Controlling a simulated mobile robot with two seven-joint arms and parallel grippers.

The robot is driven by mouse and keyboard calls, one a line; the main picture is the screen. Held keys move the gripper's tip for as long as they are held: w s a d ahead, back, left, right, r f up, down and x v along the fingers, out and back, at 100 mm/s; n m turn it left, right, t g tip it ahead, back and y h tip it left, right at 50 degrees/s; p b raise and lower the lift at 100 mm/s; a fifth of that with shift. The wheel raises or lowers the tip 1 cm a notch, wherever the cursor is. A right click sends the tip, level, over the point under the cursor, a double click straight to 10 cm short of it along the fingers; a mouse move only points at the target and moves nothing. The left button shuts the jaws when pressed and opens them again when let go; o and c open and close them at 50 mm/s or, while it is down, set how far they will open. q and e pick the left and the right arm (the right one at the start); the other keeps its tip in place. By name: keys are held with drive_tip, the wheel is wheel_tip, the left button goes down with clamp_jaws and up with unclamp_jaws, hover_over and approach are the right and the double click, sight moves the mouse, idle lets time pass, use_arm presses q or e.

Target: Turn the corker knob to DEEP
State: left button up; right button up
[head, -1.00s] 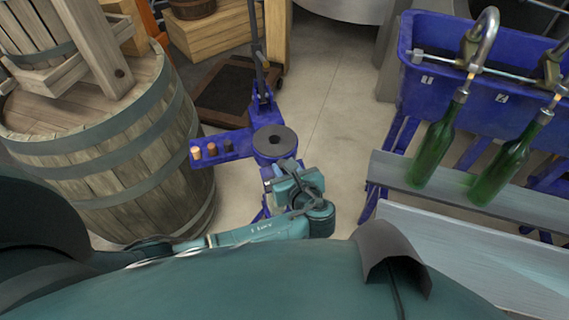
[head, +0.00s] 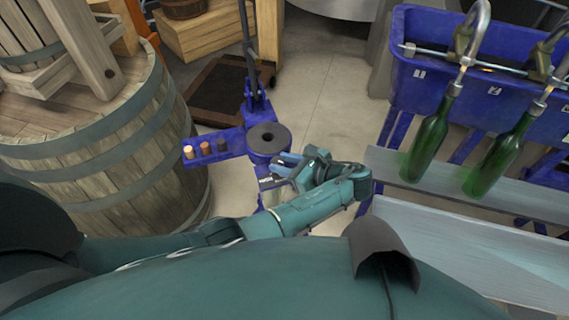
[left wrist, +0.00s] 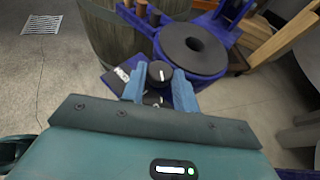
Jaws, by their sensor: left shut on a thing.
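The blue corker has a dark round plate with a centre hole, which shows in the head view (head: 268,138) and in the left wrist view (left wrist: 192,48). The black corker knob (left wrist: 159,73) is on the corker's front panel below that plate, with a white pointer line on its face. Pale lettering beside the knob is too small to read. My left gripper (left wrist: 160,88) is shut on the knob, one blue finger at each side. In the head view my left gripper (head: 274,176) is at the front of the corker and hides the knob. My right gripper is not in view.
Several corks (head: 205,148) stand on the corker's blue side shelf. A large wooden barrel (head: 100,150) is close at the left. A blue filler trough (head: 480,75) with two green bottles (head: 428,140) below it stands at the right.

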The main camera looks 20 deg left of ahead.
use_arm(q)
drive_tip(key=shift+a, duration=0.1)
drive_tip(key=o, duration=0.7)
drive_tip(key=shift+o, duration=1.3)
